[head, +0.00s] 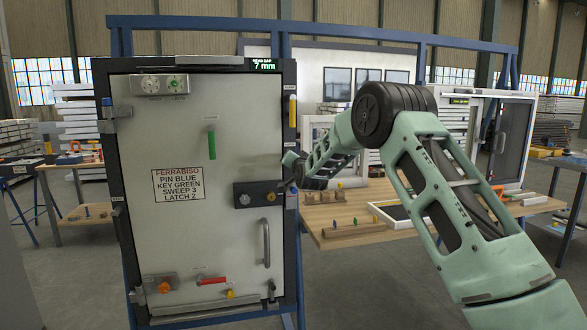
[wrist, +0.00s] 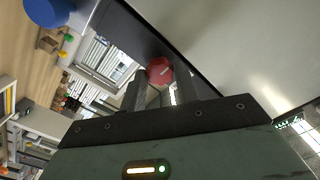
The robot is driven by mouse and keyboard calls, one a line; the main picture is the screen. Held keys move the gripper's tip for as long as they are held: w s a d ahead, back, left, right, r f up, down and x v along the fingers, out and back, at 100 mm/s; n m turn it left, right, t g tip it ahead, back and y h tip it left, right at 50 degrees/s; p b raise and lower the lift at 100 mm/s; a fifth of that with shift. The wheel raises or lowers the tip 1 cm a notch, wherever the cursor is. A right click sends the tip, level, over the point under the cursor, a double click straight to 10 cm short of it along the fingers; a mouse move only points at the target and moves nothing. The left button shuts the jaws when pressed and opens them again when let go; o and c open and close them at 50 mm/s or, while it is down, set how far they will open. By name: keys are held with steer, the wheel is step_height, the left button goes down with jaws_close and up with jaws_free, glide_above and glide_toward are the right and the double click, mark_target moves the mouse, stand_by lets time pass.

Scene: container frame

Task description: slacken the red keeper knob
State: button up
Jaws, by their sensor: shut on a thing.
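The red keeper knob (wrist: 158,71) shows in the wrist view between the fingertips of my gripper (wrist: 160,84), with a pale mark on its face. The fingers sit on either side of it, and the gripper is shut on it. In the head view my gripper (head: 291,166) is at the right edge of the pale door panel (head: 225,120), above the dark latch plate. The red knob cannot be made out there, hidden by the gripper. A small display (head: 265,66) above the door reads 7 mm.
The door carries a green handle (head: 211,143), a dark latch plate (head: 245,200), a grab handle (head: 266,243), a red lever (head: 212,281) and an orange knob (head: 164,287). A yellow handle (head: 292,111) is on the right frame post. A wooden bench (head: 360,235) stands to the right.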

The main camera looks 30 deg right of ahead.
steer(key=shift+f+n+b, duration=0.15)
steer(key=shift+n+b, duration=0.45)
steer(key=shift+n, duration=0.5)
steer(key=o, duration=1)
steer(key=b+v, duration=0.3)
steer(key=v, duration=1.4)
steer(key=shift+s+a, duration=0.1)
steer(key=shift+s, duration=0.1)
